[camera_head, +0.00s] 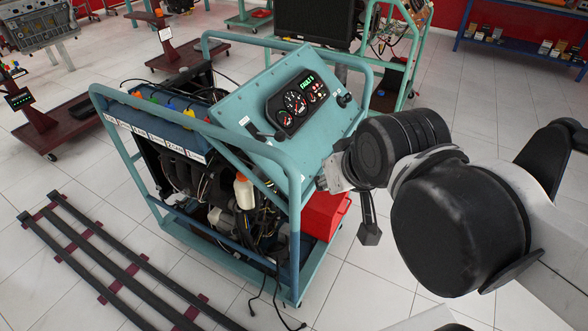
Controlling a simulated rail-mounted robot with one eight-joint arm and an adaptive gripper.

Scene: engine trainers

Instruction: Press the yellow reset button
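The teal engine trainer (297,215) stands in the middle of the head view. Its sloped control panel (315,135) carries a black gauge cluster (297,101) with a green lit display. I cannot make out a yellow reset button on this panel at this size. My gripper (336,178) is at the panel's lower right edge, in front of the trainer's frame. One dark finger (370,234) hangs below it. The other finger cannot be clearly told apart from the panel and wrist, and I cannot tell whether the gripper touches the panel.
Tube rails (294,215) surround the trainer. A red box (325,214) sits low on its right side. Black floor rails (110,262) lie at the left, and dark cables trail on the floor in front. Other trainers stand behind. Tiled floor is free at the lower centre.

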